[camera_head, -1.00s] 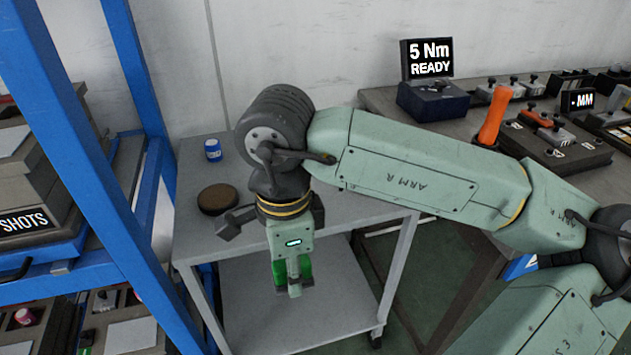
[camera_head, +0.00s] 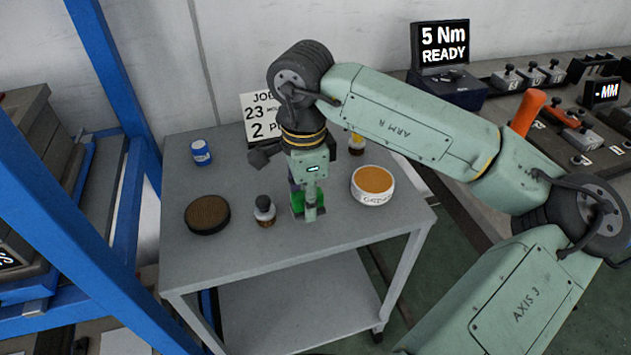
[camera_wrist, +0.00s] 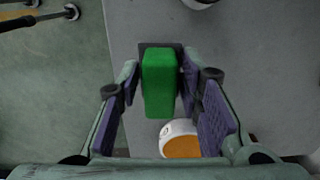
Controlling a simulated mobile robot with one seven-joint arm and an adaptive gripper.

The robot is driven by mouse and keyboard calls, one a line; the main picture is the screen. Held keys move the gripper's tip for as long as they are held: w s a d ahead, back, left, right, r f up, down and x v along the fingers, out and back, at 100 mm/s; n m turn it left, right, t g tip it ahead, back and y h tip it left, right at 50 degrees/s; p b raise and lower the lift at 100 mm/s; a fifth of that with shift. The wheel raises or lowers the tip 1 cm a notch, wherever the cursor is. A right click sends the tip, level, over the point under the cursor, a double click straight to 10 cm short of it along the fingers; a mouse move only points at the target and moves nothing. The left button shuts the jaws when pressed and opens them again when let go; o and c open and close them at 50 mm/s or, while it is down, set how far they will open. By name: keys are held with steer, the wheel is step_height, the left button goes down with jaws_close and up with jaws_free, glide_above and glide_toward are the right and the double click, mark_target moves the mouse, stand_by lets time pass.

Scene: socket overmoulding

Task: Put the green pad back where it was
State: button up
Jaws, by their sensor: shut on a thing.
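The green pad (camera_wrist: 159,82) is a small upright-looking block between the fingers of my gripper (camera_wrist: 160,100) in the wrist view. A dark square edge shows at its far end. In the head view my gripper (camera_head: 309,214) is shut on the green pad (camera_head: 297,201), over the grey table top, between a small dark-capped bottle and a round orange-topped tin. Part of the pad is hidden by the gripper there. I cannot tell whether the pad touches the table.
On the grey table (camera_head: 235,255) stand a brown round disc (camera_head: 207,215), a blue jar (camera_head: 201,153), the dark-capped bottle (camera_head: 265,211), the orange-topped tin (camera_head: 372,186) and a job sign (camera_head: 259,112). A blue rack (camera_head: 72,190) is at left. The table's front is clear.

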steer(key=w, duration=0.2)
steer(key=w+d+p, duration=0.1)
steer(key=w, duration=0.3)
steer(key=shift+d+f, duration=0.2)
steer(key=shift+d, duration=0.1)
step_height(320, 180, down, 3)
steer(key=shift+w+f+p, duration=0.1)
steer(key=shift+f+p, duration=0.05)
steer(key=shift+p, duration=0.75)
steer(key=shift+f, duration=0.2)
steer(key=shift+f+b, duration=0.2)
steer(key=shift+b, duration=0.1)
steer(key=o, duration=1.1)
steer(key=shift+r, duration=0.1)
steer(key=shift+r+p, duration=0.2)
steer(key=shift+p, duration=0.1)
step_height(320, 180, up, 12)
steer(key=shift+f+b, duration=0.1)
steer(key=shift+b, duration=0.9)
